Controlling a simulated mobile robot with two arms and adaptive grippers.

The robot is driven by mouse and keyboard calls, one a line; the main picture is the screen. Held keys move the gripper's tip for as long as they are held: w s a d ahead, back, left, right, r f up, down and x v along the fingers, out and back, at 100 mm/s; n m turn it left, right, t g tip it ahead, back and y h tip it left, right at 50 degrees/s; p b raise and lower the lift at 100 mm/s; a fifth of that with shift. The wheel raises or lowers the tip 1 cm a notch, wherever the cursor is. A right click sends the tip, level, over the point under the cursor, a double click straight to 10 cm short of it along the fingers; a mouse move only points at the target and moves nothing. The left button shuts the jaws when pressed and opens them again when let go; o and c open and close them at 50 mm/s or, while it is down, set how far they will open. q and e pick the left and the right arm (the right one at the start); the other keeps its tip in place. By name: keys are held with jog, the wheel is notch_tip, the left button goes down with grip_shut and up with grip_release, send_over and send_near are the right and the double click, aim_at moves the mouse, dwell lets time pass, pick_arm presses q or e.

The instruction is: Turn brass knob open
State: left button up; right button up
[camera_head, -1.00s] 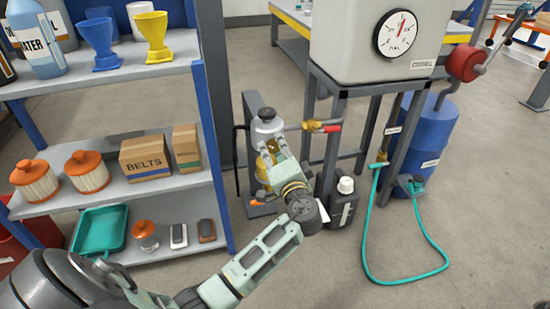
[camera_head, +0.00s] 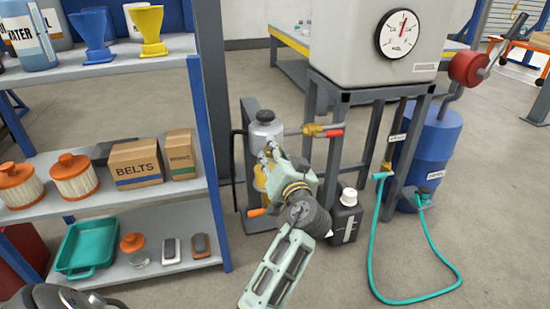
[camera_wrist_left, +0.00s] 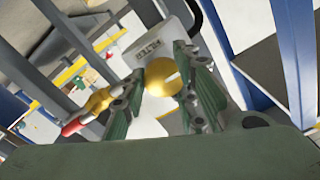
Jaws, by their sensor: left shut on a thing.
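In the head view my left gripper (camera_head: 270,156) is at the front of the grey filter housing (camera_head: 265,131) on the pump skid; the knob is hidden there. The filter's grey body with a label (camera_wrist_left: 150,42) shows behind the knob in the left wrist view. My right gripper is not in view.
A brass valve with a red handle (camera_head: 331,133) sits on the pipe right of the filter. A black jug (camera_head: 345,218) stands near my left arm. A shelf (camera_head: 225,140) is on the left, and a teal hose (camera_head: 370,240) lies on the right.

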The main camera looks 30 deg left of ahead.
pick_arm(q)
jog(key=shift+d+f, duration=0.2)
jog(key=shift+f, duration=0.2)
jog(key=o, duration=1)
jog(key=shift+w, duration=0.1)
jog(key=shift+o, duration=0.2)
jog(key=shift+r, duration=0.1)
jog(key=v, duration=0.7)
jog(key=shift+d, duration=0.15)
